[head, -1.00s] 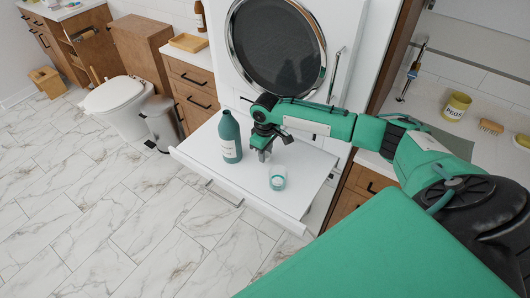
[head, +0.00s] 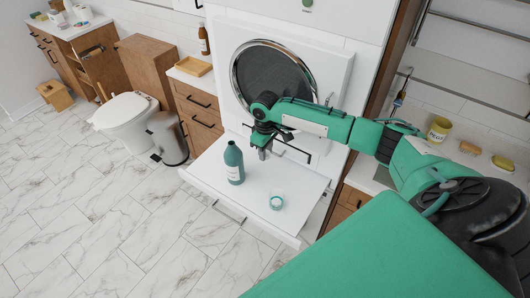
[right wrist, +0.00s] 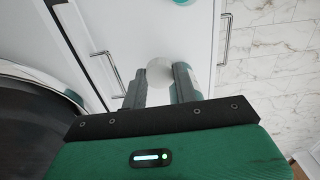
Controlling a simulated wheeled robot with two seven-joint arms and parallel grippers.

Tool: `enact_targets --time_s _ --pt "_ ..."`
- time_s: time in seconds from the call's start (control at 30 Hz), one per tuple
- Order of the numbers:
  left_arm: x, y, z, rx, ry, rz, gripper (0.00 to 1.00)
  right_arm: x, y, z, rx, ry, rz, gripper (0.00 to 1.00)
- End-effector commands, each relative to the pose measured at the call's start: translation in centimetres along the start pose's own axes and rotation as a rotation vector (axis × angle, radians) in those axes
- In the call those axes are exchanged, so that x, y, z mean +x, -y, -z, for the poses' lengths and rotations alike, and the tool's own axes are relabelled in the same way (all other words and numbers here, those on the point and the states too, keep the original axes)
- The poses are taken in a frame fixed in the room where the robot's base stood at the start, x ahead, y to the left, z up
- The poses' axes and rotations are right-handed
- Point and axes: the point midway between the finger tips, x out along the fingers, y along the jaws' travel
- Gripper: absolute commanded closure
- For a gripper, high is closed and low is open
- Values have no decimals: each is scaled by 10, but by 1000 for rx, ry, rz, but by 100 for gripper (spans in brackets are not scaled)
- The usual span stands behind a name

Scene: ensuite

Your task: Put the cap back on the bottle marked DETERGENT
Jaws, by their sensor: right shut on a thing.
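A teal bottle (head: 234,163) with a white label stands upright on the white pull-out shelf (head: 215,162). Its narrow top appears bare; the label is too small to read. My right gripper (head: 262,154) is above the shelf, to the right of the bottle and apart from it. In the right wrist view my right gripper (right wrist: 160,85) is shut on a round, whitish cap (right wrist: 159,69) between its fingers. The cap can hardly be made out in the head view. My left gripper is not in view.
A small teal-and-white round container (head: 277,202) stands on the shelf near its front edge. The round washer door (head: 278,75) is close behind my gripper. A bin (head: 168,138) and toilet stand left. A yellow mug (head: 439,129) is on the right counter.

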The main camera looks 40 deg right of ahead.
Motion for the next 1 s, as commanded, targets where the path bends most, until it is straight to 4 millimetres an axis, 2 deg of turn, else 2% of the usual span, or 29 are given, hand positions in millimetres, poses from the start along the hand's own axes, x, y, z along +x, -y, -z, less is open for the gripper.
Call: enact_targets --time_s 0.1,0.23,0.7,0.77,0.87,1.0 --pt "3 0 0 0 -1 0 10 -14 -6 4 1 -4 -2 92" --pt "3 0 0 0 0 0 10 -21 -8 5 1 -3 -1 92" --pt "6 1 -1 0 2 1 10 -20 -5 5 5 -2 1 92" --pt "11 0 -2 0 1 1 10 -18 3 6 13 -3 3 92" --pt "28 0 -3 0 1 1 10 -12 29 5 46 -3 11 92" --pt "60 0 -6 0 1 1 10 -5 84 -2 128 -1 21 92"
